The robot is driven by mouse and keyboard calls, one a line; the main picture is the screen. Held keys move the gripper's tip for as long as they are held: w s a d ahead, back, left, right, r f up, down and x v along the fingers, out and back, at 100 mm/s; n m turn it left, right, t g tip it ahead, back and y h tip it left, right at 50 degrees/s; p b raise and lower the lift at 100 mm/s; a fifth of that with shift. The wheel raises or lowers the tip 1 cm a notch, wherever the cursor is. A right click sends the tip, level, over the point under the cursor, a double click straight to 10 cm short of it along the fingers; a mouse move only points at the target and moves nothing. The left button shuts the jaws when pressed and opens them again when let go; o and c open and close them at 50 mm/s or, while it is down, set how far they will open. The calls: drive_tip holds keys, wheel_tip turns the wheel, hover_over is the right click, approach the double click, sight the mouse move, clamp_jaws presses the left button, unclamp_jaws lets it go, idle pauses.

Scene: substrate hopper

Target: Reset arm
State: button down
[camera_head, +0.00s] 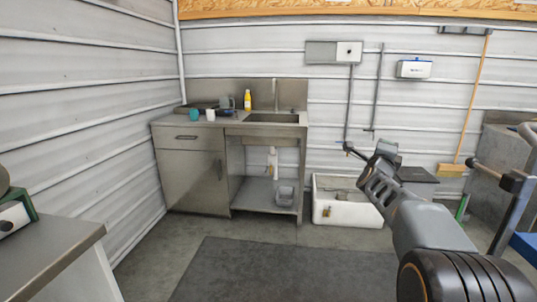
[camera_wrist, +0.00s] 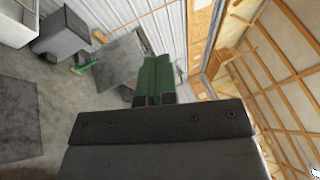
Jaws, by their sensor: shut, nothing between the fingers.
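My gripper (camera_head: 352,150) is at the end of my arm, which reaches up from the lower right in the head view. It is held in the air in front of the back wall, above the white tub. In the wrist view my gripper (camera_wrist: 153,98) shows dark green fingers close together with nothing between them. The wrist view is tilted, with the wall and wooden roof frame to the right and the floor to the left.
A steel sink unit (camera_head: 190,180) with cups and a yellow bottle (camera_head: 248,101) stands at the back left. A white tub (camera_head: 345,203) sits beside it. A broom (camera_head: 470,110) leans at right. A grey counter (camera_head: 55,262) is at lower left. The dark mat (camera_head: 280,270) is clear.

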drive_tip(key=s+a+r+n+g+y+p, duration=0.3)
drive_tip(key=s+a+n+g+y+p, duration=0.3)
drive_tip(key=s+a+n+y+p, duration=0.85)
drive_tip(key=s+a+f+n+g+h+p, duration=0.1)
drive_tip(key=s+a+f+n+g+p, duration=0.1)
drive_tip(key=s+n, duration=0.4)
drive_tip(key=s+a+f+n+g+h+p, duration=0.2)
drive_tip(key=s+n+g+p, duration=0.3)
drive_tip(key=s, duration=0.8)
drive_tip(key=shift+a+f+n+g+p, duration=0.2)
drive_tip(key=shift+a+n+g+p, duration=0.1)
drive_tip(key=shift+n+g, duration=0.25)
drive_tip(key=shift+d, duration=0.2)
